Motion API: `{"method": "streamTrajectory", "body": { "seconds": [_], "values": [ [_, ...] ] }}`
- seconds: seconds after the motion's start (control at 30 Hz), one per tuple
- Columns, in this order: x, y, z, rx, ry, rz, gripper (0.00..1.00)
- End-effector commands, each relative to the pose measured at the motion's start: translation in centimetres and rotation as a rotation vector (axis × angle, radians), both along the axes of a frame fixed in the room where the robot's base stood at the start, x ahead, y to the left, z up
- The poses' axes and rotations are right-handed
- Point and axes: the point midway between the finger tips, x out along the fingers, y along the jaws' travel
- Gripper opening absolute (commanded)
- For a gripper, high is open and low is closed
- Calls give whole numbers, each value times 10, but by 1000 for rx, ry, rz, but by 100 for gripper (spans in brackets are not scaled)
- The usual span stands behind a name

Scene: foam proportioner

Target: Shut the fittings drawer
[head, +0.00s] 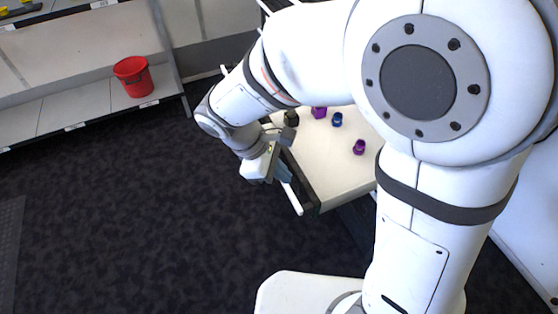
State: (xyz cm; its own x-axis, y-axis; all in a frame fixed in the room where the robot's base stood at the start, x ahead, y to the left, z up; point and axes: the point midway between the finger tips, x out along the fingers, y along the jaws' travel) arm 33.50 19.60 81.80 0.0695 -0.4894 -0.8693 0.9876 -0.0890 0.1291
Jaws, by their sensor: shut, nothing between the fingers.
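A long thin white bar (292,199), which looks like the drawer's front edge or handle, runs along the left side of a white-topped bench (335,185). Its middle is hidden behind my arm, and its far end seems to show above the arm. A narrow dark gap lies between the bar and the bench top; how far the drawer stands out is unclear. The drawer's inside is not visible. My gripper (284,174) is shut and empty, pointing down to the right beside the bar. I cannot tell whether it touches the bar.
Small purple (359,147), blue (337,119) and dark (290,120) fittings stand on the bench top. A red bucket (133,76) sits on a grey shelf (88,105) at the upper left. The dark carpet (150,210) left of the bench is clear.

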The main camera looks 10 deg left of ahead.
Motion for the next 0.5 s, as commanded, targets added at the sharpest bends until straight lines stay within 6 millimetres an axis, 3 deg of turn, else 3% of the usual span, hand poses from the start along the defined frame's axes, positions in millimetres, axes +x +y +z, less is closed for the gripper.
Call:
{"method": "streamTrajectory", "body": {
  "seconds": [0.03, 0.2, 0.33, 0.5],
  "values": [
    [-7, 23, -5, -55, 20, 119, 0],
    [-27, 77, -20, -205, 53, 417, 0],
    [-40, 102, -28, -275, 62, 552, 0],
    [-45, 110, -35, -312, 64, 614, 0]
  ]
}}
